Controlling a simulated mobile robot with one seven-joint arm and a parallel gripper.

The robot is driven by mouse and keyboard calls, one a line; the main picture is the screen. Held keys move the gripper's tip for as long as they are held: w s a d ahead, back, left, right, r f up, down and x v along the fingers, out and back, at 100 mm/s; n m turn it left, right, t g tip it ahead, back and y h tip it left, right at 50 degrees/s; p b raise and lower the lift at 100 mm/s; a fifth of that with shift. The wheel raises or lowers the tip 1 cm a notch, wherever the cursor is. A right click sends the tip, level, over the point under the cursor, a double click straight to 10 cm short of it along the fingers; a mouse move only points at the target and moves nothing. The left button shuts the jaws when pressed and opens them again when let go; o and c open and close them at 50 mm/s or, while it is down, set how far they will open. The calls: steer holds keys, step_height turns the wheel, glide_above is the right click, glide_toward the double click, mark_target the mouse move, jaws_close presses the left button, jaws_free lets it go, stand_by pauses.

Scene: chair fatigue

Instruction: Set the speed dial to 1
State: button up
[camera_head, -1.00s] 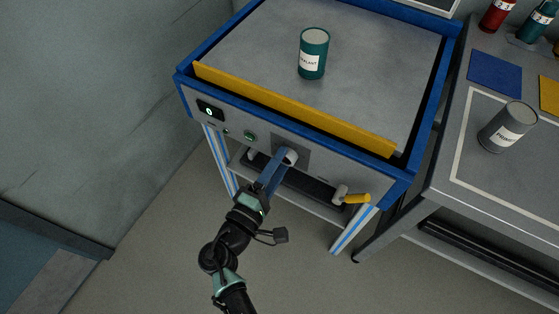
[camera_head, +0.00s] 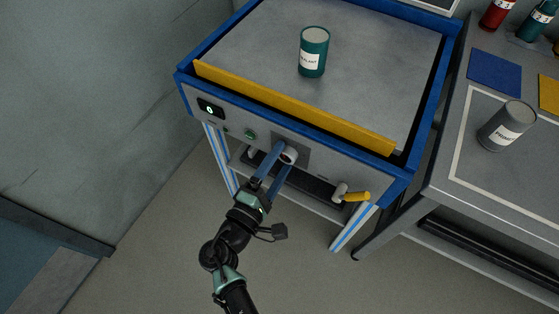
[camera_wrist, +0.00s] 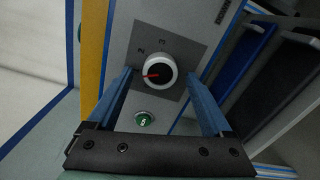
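The speed dial (camera_head: 289,155) is a round white-rimmed knob on a dark square plate on the front panel of the machine. In the wrist view the dial (camera_wrist: 160,71) has a black face and a red pointer directed to the left of the picture. A 2 and a 3 show on the plate beside it; no 1 can be made out. My gripper (camera_head: 285,160) is open in front of the dial. In the wrist view its two blue fingers stand on either side of the dial, with gaps visible.
A small display (camera_head: 210,109) shows a green figure, seemingly 0. A yellow bar (camera_head: 290,107) edges the tabletop, where a teal can (camera_head: 313,53) stands.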

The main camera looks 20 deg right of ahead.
steer(key=v, duration=1.3)
steer(key=shift+p, duration=0.35)
steer(key=w+a+r+m+t+y, duration=0.15)
steer(key=w+r+m+y, duration=0.5)
steer(key=w+r, duration=0.95)
step_height(320, 180, up, 19)
steer(key=w+m+t+y, duration=0.1)
steer(key=m+t+y, duration=0.2)
steer(key=t, duration=0.3)
steer(key=s+a+r+t+y, duration=0.1)
steer(key=s+r+t+y, duration=0.15)
steer(key=s+r, duration=0.45)
steer(key=s+r+t+y, duration=0.1)
steer(key=s+r+t, duration=0.3)
steer(key=r, duration=0.7)
steer(key=s+a+r+t+y, duration=0.1)
steer(key=s+r+t, duration=0.3)
steer(key=r, duration=0.5)
step_height(320, 180, up, 20)
steer(key=g+p, duration=0.1)
steer(key=p, duration=2)
steer(key=shift+w+r+m+g, duration=0.2)
steer(key=shift+w+m+g, duration=0.1)
steer(key=shift+m, duration=0.15)
